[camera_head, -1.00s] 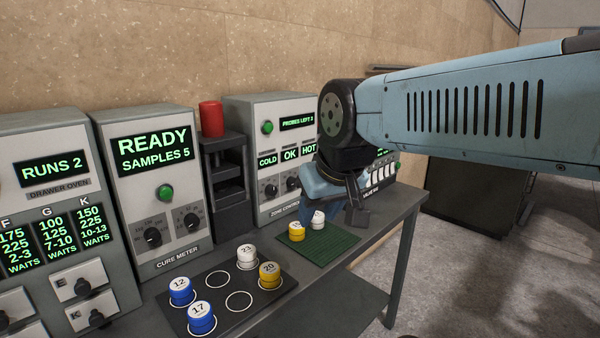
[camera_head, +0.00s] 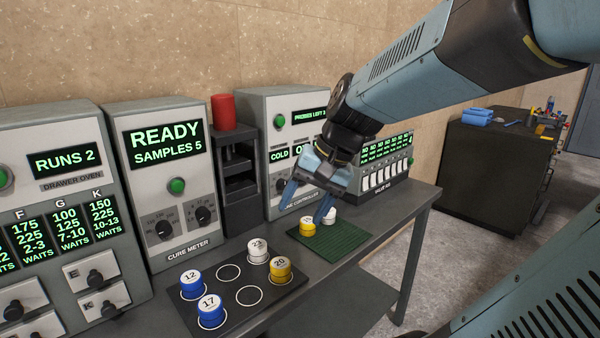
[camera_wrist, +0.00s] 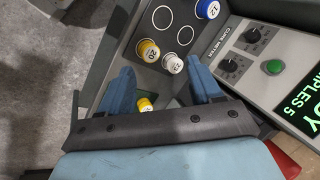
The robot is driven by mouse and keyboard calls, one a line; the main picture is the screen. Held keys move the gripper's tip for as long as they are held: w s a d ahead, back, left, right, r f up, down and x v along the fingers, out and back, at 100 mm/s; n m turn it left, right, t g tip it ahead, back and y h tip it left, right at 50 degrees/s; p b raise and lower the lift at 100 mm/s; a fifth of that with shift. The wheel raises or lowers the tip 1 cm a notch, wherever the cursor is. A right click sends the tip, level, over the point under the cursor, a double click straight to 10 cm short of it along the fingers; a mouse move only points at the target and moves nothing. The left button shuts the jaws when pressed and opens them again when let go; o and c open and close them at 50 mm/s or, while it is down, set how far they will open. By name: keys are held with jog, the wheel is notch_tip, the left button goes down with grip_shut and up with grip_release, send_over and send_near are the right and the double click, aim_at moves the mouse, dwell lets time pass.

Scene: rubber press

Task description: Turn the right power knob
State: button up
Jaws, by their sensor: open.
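The cure meter (camera_head: 150,150) has two black knobs, a left one (camera_head: 163,229) and a right one (camera_head: 204,215). In the wrist view its right knob (camera_wrist: 231,65) lies beyond the finger at right. The zone controller (camera_head: 262,103) behind it also has a black knob (camera_head: 281,183); the area right of that is hidden by my gripper. My gripper (camera_head: 305,208) is open and empty, pointing down in front of the zone controller, above the green mat (camera_head: 345,240). Its blue fingers also show in the wrist view (camera_wrist: 160,66). I cannot tell that it touches anything.
A yellow sample (camera_head: 307,228) and a white sample stand on the mat close under my fingers. A dark tray (camera_head: 208,327) holds blue, white and yellow samples. A press with a red top (camera_head: 223,112) stands between the cure meter and zone controller.

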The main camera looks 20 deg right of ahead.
jog(key=w+d+f+m+t+y, duration=0.2)
jog(key=w+d+m+y, duration=0.3)
jog(key=w, duration=0.5)
jog(key=w+d+f+m+t+y, duration=0.2)
jog(key=w+d+m+y, duration=0.15)
jog(key=w+m, duration=0.5)
jog(key=w+d+f+m+t+h, duration=0.2)
jog(key=w+d+f+m+t, duration=0.15)
jog(key=d, duration=0.45)
jog(key=w+d+f+m+t+h, duration=0.2)
jog(key=w+d+f+m+t, duration=0.15)
jog(key=d, duration=0.45)
jog(key=w+d+f+m+t+h, duration=0.2)
jog(key=d+m+t, duration=0.15)
jog(key=d, duration=0.45)
jog(key=x, duration=1.4)
jog(key=shift+a+f+g, duration=0.35)
jog(key=shift+f, duration=0.15)
jog(key=shift+s, duration=0.1)
jog(key=c, duration=1)
